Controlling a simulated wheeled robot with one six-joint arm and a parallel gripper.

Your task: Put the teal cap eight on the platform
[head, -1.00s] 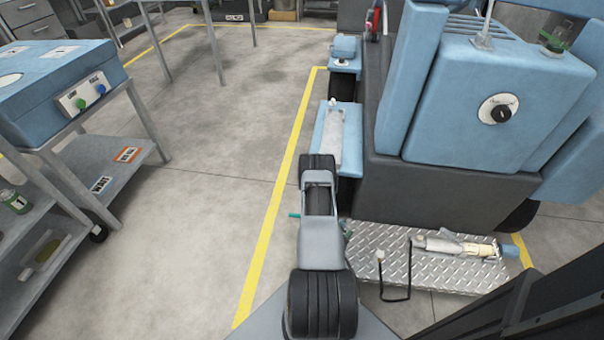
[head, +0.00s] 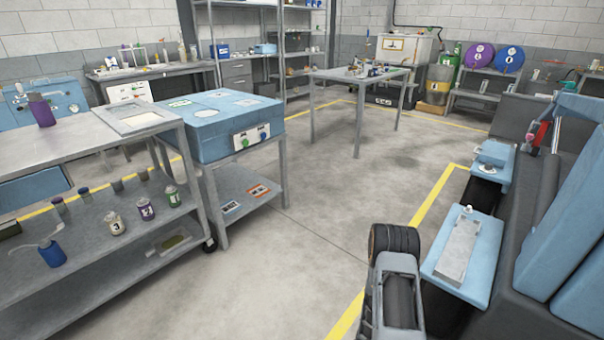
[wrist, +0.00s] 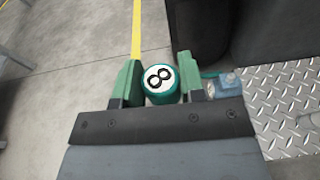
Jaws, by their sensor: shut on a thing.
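The teal cap eight (wrist: 158,84), a small round cap with a black 8 on a white face, is between the green fingers of my gripper (wrist: 158,74) in the wrist view. The gripper is shut on it, with the numbered face towards the camera. A diamond-plate metal platform (wrist: 290,103) shows at the right of the wrist view, to the right of the gripper. The head view shows part of my arm at the bottom, but the gripper and the platform are out of its frame.
A light-blue object (wrist: 229,83) lies near the right finger. In the head view, a blue machine (head: 560,235) stands at right, and a grey shelf cart (head: 80,150) with small bottles at left. A work table (head: 360,78) stands behind. The floor between is clear.

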